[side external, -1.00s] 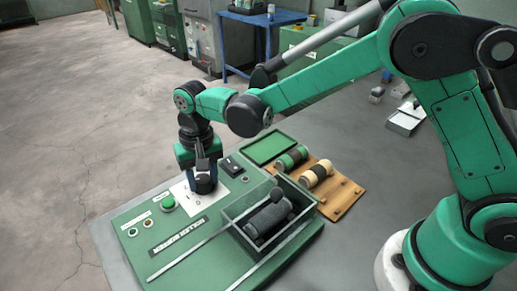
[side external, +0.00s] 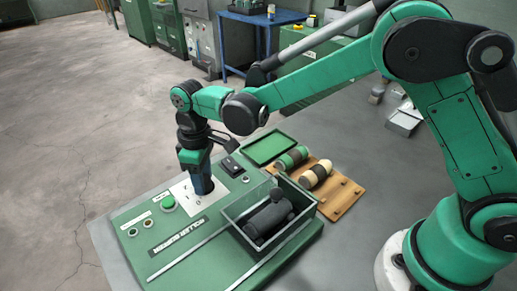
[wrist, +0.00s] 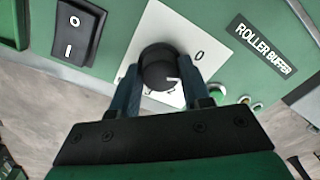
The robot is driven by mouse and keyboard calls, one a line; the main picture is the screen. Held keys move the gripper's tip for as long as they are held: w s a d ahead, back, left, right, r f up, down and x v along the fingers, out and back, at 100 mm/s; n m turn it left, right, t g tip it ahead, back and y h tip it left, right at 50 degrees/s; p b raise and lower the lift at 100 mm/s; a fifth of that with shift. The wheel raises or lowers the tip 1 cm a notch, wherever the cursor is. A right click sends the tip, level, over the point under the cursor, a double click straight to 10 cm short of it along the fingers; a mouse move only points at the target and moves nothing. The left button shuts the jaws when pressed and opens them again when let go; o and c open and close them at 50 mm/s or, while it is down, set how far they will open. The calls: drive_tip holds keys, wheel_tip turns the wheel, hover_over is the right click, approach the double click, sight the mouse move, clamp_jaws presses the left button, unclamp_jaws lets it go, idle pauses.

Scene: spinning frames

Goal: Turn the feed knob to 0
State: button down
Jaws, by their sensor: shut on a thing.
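The feed knob (wrist: 158,68) is a black round dial with a white pointer mark, on a white plate (wrist: 150,28) on the green panel. My gripper (wrist: 160,88) is shut on the knob, one dark finger at each side. In the side view my gripper (side external: 203,188) points straight down at the white plate and hides the knob.
A black rocker switch (wrist: 78,32) and a green button (side external: 168,202) flank the plate. A bin with dark rollers (side external: 268,217), a green tray (side external: 270,147) and a wooden board with striped rollers (side external: 343,195) lie to the right.

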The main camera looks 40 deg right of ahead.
drive_tip(key=shift+n, duration=1.6)
drive_tip(key=shift+c, duration=2)
unclamp_jaws()
drive_tip(key=shift+w+r, duration=0.15)
drive_tip(key=shift+r, duration=2.65)
